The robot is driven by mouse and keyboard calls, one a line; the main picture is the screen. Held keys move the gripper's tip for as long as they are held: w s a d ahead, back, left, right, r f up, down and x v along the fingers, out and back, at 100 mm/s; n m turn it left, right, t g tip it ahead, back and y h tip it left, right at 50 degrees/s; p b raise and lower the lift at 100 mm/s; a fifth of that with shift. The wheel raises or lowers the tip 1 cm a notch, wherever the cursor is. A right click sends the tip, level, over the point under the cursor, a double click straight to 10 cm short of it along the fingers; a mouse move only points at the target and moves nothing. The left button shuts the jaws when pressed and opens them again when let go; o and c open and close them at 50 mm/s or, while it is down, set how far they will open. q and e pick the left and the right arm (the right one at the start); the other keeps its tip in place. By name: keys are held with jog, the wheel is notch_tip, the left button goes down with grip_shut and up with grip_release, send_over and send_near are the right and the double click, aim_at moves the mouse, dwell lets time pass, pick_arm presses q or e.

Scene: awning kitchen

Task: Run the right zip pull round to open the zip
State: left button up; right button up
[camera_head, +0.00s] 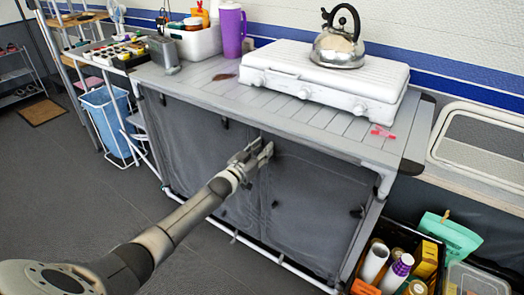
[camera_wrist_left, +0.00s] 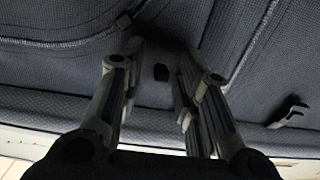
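The grey fabric front (camera_head: 310,200) of the cabinet has curved zip seams. My left gripper (camera_head: 264,149) is at the upper middle of this front, close to the fabric. In the left wrist view its two fingers (camera_wrist_left: 160,78) are spread apart, with a small dark tab (camera_wrist_left: 161,73) showing between them. The tab looks like a zip pull, and no finger visibly touches it. In the head view the gripper hides that spot. Other dark tabs show on the front, at the lower right (camera_head: 357,212) and upper left (camera_head: 225,122). My right gripper is not in view.
The slatted cabinet top (camera_head: 215,85) overhangs the front and carries a white stove (camera_head: 325,80) with a kettle (camera_head: 338,45). A crate of bottles (camera_head: 365,287) stands at the lower right. The floor (camera_head: 90,190) before the cabinet is clear.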

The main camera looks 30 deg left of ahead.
pick_arm(q)
jog(key=shift+f, duration=0.15)
jog(key=shift+s+f, duration=0.1)
jog(key=shift+s, duration=0.4)
jog(key=s+a, duration=0.1)
jog(key=s, duration=1)
jog(key=shift+w+d+f+n+b, duration=0.15)
jog(key=shift+w+n+b, duration=1.45)
jog(key=shift+n, duration=4.35)
jog(key=shift+w+d+r+n+b, duration=0.15)
jog(key=shift+w+n+b, duration=0.6)
jog(key=shift+w+n, duration=3.45)
jog(key=shift+w+d+f+n+b, duration=0.2)
jog(key=shift+n+b, duration=0.95)
jog(key=shift+n, duration=6.6)
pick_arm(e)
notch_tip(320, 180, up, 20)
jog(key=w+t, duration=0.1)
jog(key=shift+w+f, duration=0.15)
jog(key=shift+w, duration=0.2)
